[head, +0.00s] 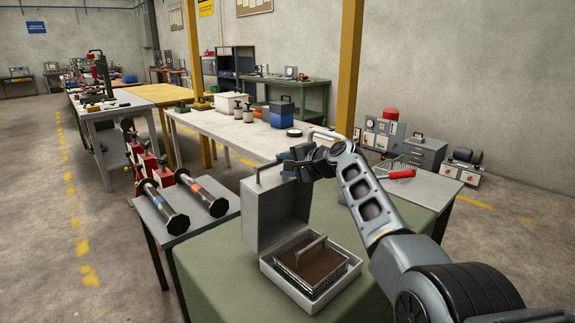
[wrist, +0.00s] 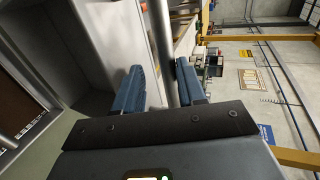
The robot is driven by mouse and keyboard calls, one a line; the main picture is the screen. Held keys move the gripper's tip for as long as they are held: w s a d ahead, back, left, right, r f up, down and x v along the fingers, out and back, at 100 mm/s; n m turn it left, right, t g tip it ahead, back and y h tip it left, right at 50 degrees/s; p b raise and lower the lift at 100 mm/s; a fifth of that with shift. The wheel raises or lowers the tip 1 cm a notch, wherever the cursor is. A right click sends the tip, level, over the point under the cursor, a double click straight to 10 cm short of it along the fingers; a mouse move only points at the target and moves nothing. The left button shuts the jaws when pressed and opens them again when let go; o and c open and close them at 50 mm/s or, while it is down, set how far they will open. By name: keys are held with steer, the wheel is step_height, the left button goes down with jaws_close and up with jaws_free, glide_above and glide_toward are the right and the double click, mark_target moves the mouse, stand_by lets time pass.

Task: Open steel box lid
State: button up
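The steel box stands on the green-covered table, its lid (head: 275,217) open and raised upright at the back of its tray (head: 291,290). A brown block with a bar handle (head: 312,262) sits inside the tray. The lid's own handle (head: 263,172) is at the upper edge. My gripper (head: 290,161) is at that upper edge, beside the handle. In the wrist view, my two blue fingers (wrist: 161,88) stand apart with a grey bar (wrist: 160,45) between them. A gap shows on the left finger's side. The lid's pale inner face (wrist: 108,35) is at the left.
A grey side table (head: 160,222) with black-ended spools (head: 201,193) stands left of the green table (head: 215,270). Behind is a long pale bench (head: 235,132) with a blue box (head: 282,112). A red-handled wire basket (head: 392,172) lies to the right of my arm.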

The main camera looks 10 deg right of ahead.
steer(key=v, duration=0.7)
steer(key=shift+s+d, duration=0.2)
steer(key=shift+s, duration=0.1)
steer(key=shift+c, duration=0.4)
